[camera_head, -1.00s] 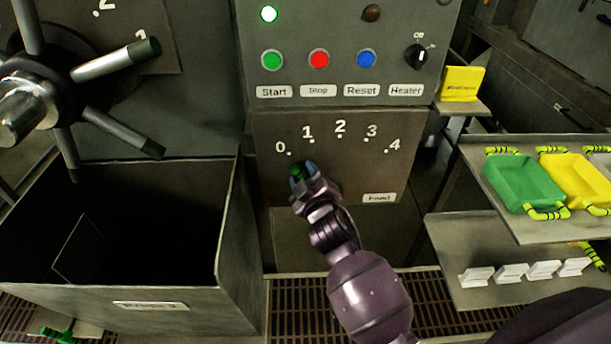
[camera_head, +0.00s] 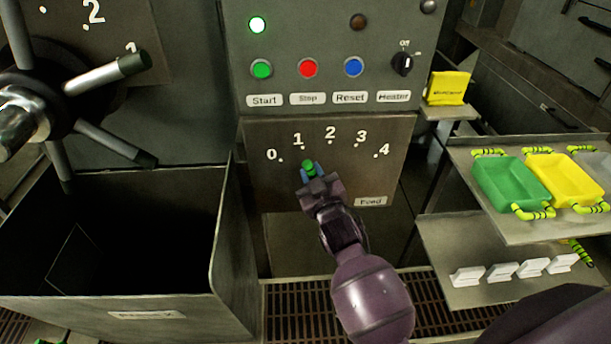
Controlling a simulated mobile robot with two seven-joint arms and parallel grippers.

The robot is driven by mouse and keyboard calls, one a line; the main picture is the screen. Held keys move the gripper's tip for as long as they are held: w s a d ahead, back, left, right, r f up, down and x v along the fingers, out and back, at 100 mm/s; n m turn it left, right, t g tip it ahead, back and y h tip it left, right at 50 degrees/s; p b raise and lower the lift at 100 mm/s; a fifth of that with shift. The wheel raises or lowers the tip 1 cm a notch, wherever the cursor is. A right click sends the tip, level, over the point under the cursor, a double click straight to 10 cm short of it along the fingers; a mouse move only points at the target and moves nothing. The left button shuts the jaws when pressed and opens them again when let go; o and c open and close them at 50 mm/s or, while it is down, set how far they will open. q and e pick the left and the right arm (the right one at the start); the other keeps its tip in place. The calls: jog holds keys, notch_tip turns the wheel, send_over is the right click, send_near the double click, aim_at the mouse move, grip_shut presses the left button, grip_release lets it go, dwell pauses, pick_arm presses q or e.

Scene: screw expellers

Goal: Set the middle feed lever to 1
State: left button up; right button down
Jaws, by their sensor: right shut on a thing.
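The feed panel (camera_head: 262,185) carries a dial marked 0 to 4 with a dot by each number and a "Feed" label (camera_head: 370,201). The feed lever (camera_head: 308,167) shows only its green end, which lies a little below and right of the dot for 1. My right gripper (camera_head: 311,171) is shut on the lever, with a blue fingertip on either side of the green end. The rest of the lever is hidden behind the gripper. My left gripper is not in view.
Above the dial are green, red and blue buttons and a heater knob (camera_head: 402,64). A spoked handwheel (camera_head: 40,105) and an open metal bin (camera_head: 232,240) stand at left. Shelves at right hold a green tray (camera_head: 508,184), a yellow tray (camera_head: 566,180) and white tags.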

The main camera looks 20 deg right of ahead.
jog(key=c, duration=1)
grip_release()
jog(key=shift+o, duration=0.2)
jog(key=shift+s, duration=0.1)
jog(key=s+f, duration=0.1)
jog(key=s, duration=0.9)
jog(key=shift+s+a+b, duration=0.15)
jog(key=shift+s+b, duration=0.15)
jog(key=shift+f, duration=0.1)
jog(key=s+d+f+m+g, duration=0.1)
jog(key=s+d+f+g, duration=0.2)
jog(key=s+f, duration=0.4)
jog(key=s+d+f+m+g, duration=0.2)
jog(key=s+d+f+g, duration=0.2)
jog(key=s+f, duration=0.3)
notch_tip(320, 180, down, 4)
jog(key=shift+s+g, duration=0.3)
jog(key=shift+s, duration=0.05)
